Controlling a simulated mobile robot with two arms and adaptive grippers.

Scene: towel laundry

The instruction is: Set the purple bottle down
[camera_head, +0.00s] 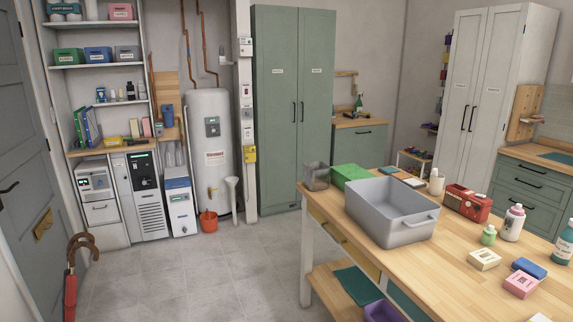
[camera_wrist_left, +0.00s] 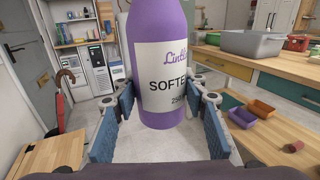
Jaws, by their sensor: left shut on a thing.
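The purple bottle (camera_wrist_left: 165,25) fills the middle of the left wrist view. It is upright, with a white label (camera_wrist_left: 172,80) whose lettering reads partly "SOFTE". My left gripper (camera_wrist_left: 160,105) is shut on it, with a blue-padded finger on each side. The bottle's top is cut off by the picture edge. Its base shows between the fingers, over what looks like pale floor. The head view shows neither gripper and not the held bottle.
A wooden table (camera_head: 465,262) at right carries a grey tub (camera_head: 388,232), a red radio (camera_head: 467,203), bottles and small boxes. In the left wrist view, a wooden surface (camera_wrist_left: 50,157) lies lower left. Purple (camera_wrist_left: 243,118) and orange (camera_wrist_left: 267,110) trays sit at right. Tiled floor (camera_head: 190,275) is open.

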